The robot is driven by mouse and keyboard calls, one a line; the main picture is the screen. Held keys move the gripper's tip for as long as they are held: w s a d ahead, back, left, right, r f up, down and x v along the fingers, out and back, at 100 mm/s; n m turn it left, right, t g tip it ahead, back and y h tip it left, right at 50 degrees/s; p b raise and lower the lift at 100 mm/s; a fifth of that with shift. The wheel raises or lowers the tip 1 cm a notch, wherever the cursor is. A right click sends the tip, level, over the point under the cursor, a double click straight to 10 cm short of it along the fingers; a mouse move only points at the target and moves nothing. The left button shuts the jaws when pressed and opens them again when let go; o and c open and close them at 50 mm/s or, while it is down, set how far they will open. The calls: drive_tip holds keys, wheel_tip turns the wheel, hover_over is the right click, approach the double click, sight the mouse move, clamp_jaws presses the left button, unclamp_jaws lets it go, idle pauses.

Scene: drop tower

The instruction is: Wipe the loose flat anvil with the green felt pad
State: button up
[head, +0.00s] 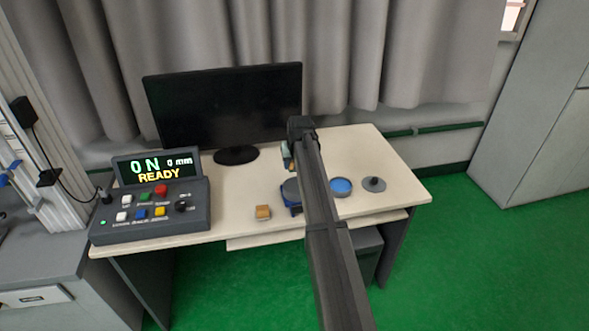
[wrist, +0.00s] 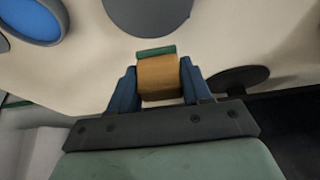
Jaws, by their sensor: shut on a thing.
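My gripper (head: 290,165) is above the table behind the dark arm link. In the wrist view its blue fingers (wrist: 158,85) are shut on the green felt pad's tan block (wrist: 160,76). The green felt (wrist: 156,51) shows as a thin strip at the block's far end.
A blue round dish (head: 341,186) and a grey disc with a raised post (head: 374,184) stand to the right. A control box (head: 150,215) and a monitor (head: 225,105) stand left and behind. The table's (head: 390,155) back right is clear.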

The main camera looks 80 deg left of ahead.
drive_tip(key=shift+r, duration=2)
drive_tip(key=shift+w, duration=0.1)
